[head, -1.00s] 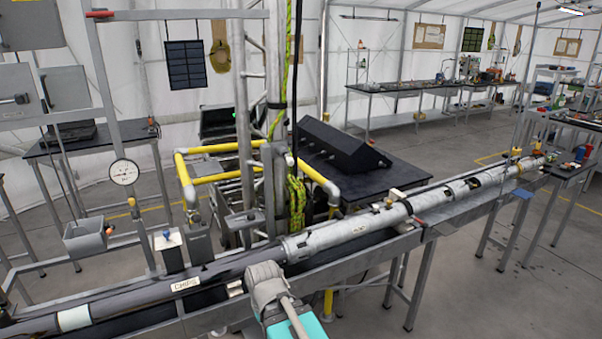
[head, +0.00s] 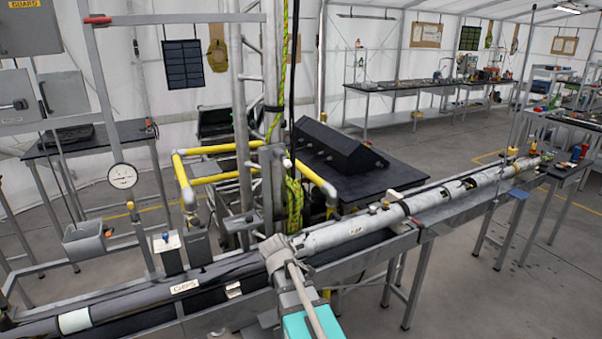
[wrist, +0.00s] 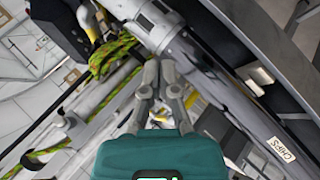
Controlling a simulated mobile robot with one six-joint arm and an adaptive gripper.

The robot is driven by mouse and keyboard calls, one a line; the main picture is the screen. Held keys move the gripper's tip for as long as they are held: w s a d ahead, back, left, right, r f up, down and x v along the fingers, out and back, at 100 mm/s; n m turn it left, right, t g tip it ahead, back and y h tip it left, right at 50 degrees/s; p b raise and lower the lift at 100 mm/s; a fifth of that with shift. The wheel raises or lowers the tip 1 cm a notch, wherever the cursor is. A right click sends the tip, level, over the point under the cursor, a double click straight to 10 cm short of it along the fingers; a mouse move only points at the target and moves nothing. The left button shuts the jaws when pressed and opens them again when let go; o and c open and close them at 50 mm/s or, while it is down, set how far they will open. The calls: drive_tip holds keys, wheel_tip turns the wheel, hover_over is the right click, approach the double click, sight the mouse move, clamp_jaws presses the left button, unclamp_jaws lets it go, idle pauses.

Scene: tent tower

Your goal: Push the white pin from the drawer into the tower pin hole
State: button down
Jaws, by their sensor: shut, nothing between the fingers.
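The lattice tower (head: 243,110) stands behind the long pipe, left of centre in the head view. I cannot make out its pin hole, the white pin or the drawer in either view. My gripper (wrist: 160,68) shows in the wrist view, its two grey fingers together and empty. Its tips appear in front of the light grey pipe (wrist: 157,22) and near the yellow-green rope (wrist: 113,52); I cannot tell whether they touch anything. In the head view my arm reaches in from the bottom centre, and the fingertips cannot be made out.
The long pipe (head: 350,228) lies on a metal trough across the foreground. Yellow rails (head: 212,171) surround the tower's foot. A black console (head: 340,150) stands on a dark table behind. A grey box (head: 84,240) and a round gauge (head: 122,176) are at left.

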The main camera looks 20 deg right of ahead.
drive_tip(key=w+d+r+n+t+h+p, duration=0.2)
drive_tip(key=w+d+r+n+t, duration=0.5)
drive_tip(key=w+d+r+n, duration=0.3)
drive_tip(key=n+t+y+p, duration=0.2)
drive_tip(key=n+t+y, duration=0.35)
drive_tip(key=n, duration=1.15)
approach(289, 165)
drive_tip(key=w+d+r+g+y, duration=0.1)
drive_tip(key=d+y, duration=0.1)
drive_tip(key=shift+w+a+n+y, duration=0.1)
drive_tip(key=shift+n+y, duration=0.15)
drive_tip(key=shift+n, duration=0.3)
drive_tip(key=shift+w+a+n+y, duration=0.1)
drive_tip(key=shift+w+n+y, duration=0.1)
drive_tip(key=shift+n, duration=0.35)
drive_tip(key=shift+w, duration=0.1)
drive_tip(key=shift+w+a, duration=0.15)
drive_tip(key=shift+w, duration=2.7)
drive_tip(key=shift+w+r, duration=0.2)
drive_tip(key=shift+w, duration=0.4)
drive_tip(key=shift+s, duration=0.15)
